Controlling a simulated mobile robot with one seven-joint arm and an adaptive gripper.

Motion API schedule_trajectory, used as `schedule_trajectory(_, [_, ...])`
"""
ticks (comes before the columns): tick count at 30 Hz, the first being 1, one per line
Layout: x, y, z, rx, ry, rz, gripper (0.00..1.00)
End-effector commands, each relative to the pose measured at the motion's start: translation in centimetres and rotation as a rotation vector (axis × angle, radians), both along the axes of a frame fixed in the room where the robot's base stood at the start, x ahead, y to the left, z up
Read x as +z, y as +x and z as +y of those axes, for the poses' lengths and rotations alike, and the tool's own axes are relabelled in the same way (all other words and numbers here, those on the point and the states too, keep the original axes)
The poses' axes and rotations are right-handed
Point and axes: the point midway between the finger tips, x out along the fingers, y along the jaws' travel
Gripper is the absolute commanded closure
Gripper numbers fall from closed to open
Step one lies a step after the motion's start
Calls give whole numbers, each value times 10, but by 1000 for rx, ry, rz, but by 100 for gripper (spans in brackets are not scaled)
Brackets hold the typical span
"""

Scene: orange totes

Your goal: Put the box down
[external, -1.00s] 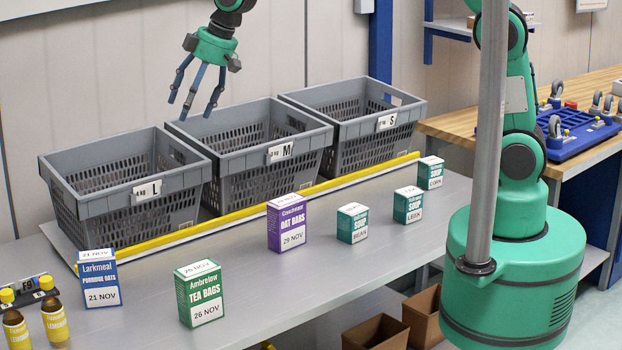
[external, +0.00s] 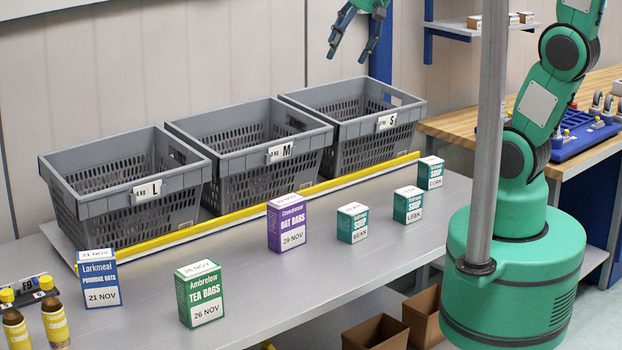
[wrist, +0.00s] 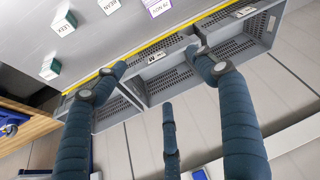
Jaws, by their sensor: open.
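My gripper (external: 350,56) is open, with its fingers spread and nothing between them. It hangs high above the back edge of the bench, above and behind the S tote (external: 384,122). The wrist view also shows its spread, empty fingers (wrist: 160,75). Several boxes stand upright on the bench, apart from it: a blue porridge oats box (external: 100,279), a green tea bags box (external: 200,294), a purple oat bars box (external: 287,224), and teal soup boxes marked bean (external: 352,224), leek (external: 408,206) and corn (external: 430,174). Which box the task means cannot be told.
Grey L (external: 130,203) and M (external: 245,151) totes stand in a row with the S tote behind a yellow strip (external: 240,214). Yellow-capped bottles (external: 53,315) stand at the front left. A grey pole (external: 487,130) rises at the right. The bench front between boxes is bare.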

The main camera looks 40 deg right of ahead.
Motion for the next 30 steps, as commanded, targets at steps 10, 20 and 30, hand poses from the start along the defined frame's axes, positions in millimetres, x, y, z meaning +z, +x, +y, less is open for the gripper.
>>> schedule_trajectory(10, [-9, -91, -76, -193, 4, -20, 29])
schedule_trajectory(20, [-26, -145, -109, -309, 4, -30, 29])
schedule_trajectory(30, [-29, -150, -112, -322, 5, -30, 29])
